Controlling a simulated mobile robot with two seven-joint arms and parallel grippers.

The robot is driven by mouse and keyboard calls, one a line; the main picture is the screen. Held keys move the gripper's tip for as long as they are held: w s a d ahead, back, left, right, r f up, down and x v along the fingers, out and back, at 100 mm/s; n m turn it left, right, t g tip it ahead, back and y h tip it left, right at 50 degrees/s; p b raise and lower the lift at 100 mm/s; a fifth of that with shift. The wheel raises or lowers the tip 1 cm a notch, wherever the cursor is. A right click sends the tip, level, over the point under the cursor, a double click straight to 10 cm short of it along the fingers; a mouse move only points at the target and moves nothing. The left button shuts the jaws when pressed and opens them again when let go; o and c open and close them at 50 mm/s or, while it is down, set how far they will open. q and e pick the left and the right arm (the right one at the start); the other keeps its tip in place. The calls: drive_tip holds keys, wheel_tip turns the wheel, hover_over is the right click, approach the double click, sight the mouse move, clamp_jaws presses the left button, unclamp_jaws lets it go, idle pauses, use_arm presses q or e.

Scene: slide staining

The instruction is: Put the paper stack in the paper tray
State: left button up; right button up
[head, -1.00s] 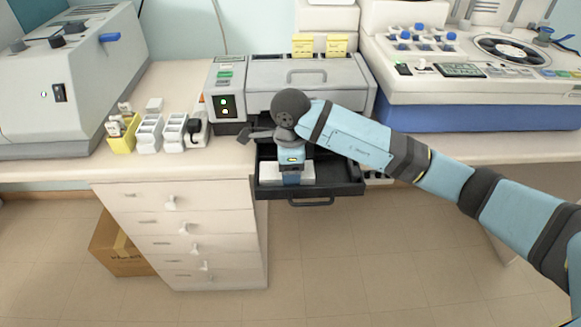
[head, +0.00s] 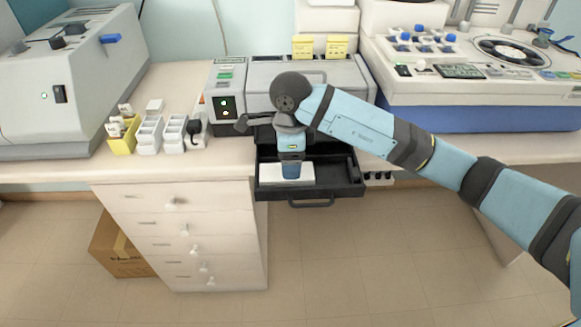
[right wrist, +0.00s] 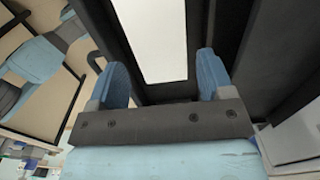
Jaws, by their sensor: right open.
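The white paper stack (head: 272,175) lies flat in the left part of the pulled-out black paper tray (head: 347,189), below the grey printer. My right gripper (head: 291,172) points down just over the stack and hides part of it. In the right wrist view its two blue fingers (right wrist: 163,78) stand apart with nothing held between them. The white stack (right wrist: 150,38) shows beyond the fingertips, with the dark tray (right wrist: 208,25) around it. My left gripper is not in view.
The grey printer (head: 225,85) stands directly behind the tray. White containers and a yellow one (head: 122,143) stand at its left on the counter. A large white machine (head: 480,75) is at the right. A drawer cabinet (head: 180,235) is below left. The floor in front is clear.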

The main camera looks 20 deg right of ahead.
wheel_tip(320, 180, up, 8)
drive_tip(key=shift+r, duration=0.2)
idle(0.5)
